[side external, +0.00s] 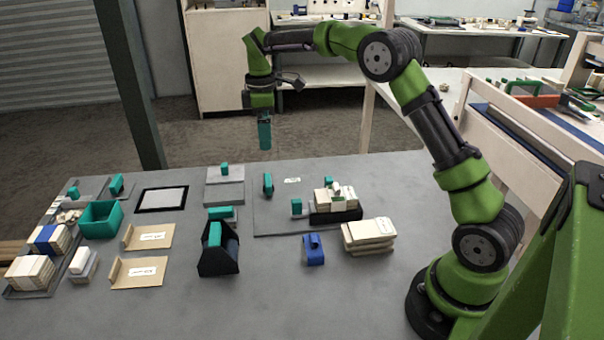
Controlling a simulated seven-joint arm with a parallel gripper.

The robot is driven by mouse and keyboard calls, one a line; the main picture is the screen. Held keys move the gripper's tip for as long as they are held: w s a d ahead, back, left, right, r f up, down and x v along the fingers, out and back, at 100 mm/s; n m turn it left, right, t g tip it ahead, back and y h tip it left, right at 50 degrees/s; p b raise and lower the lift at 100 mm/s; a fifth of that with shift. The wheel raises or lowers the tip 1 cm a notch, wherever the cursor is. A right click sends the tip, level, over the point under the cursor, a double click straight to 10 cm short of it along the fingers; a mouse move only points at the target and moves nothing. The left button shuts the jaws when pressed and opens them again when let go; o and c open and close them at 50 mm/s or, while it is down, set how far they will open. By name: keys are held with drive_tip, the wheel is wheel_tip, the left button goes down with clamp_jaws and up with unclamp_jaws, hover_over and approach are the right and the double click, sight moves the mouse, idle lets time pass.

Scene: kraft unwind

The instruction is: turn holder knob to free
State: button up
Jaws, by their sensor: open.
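My gripper (264,146) hangs high over the back part of the grey table, pointing down, with its teal fingers open and nothing seen between them. Small upright teal pieces stand below it: one (268,184) at the left of a grey plate (270,226), one (224,170) on a grey block. A black holder (219,262) with a teal piece (215,234) stands near the middle.
A black tray (337,218) carries pale blocks on the plate. A pale stack (368,236) lies to its right. At left are a teal bin (84,226), kraft pieces (138,273), a black-framed panel (162,198) and stacks of blocks. The front middle of the table is clear.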

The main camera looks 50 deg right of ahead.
sight(268, 179)
wheel_tip(268, 179, down, 14)
drive_tip(key=shift+f, duration=0.25)
drive_tip(key=c, duration=1.1)
drive_tip(key=shift+o, duration=0.2)
